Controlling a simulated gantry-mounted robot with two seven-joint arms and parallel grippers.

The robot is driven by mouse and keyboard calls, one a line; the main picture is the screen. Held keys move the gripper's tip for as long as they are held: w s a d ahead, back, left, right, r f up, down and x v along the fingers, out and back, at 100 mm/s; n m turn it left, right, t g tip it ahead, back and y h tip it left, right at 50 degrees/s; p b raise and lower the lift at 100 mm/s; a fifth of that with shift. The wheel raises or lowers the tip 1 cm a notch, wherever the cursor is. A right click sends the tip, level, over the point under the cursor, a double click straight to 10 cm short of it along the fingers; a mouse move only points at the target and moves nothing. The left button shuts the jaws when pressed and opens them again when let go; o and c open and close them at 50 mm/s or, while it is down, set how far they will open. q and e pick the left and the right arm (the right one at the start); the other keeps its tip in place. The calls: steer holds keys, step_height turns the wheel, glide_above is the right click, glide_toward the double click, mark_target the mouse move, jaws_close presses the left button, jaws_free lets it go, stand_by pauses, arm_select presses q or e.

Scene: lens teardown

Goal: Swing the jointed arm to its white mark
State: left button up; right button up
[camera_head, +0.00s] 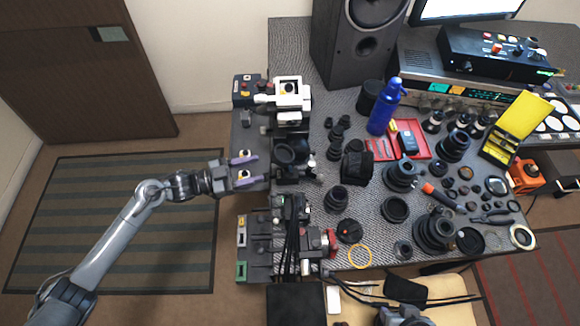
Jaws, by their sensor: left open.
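My left gripper (252,169) reaches in from the left, its two purple-edged fingers apart and pointing right. It is over the left edge of the bench, beside a dark fixture with a round black ring or lens (285,152). Nothing shows clearly between the fingers. A white-and-black jointed device (290,98) stands just above this fixture in the picture. I cannot tell for sure which part is the task's jointed arm, and I cannot make out its white mark.
Several lens parts, such as a black barrel (357,167), crowd the patterned bench top (300,40). A blue bottle (383,106), a red tray (425,151) and a black speaker (350,60) stand behind. Dark clamps (292,230) line the front left.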

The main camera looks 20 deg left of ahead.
arm_select(q)
steer(key=w+d, duration=0.1)
steer(key=b, duration=0.1)
glide_above(289, 172)
stand_by(0.5)
jaws_close()
stand_by(0.3)
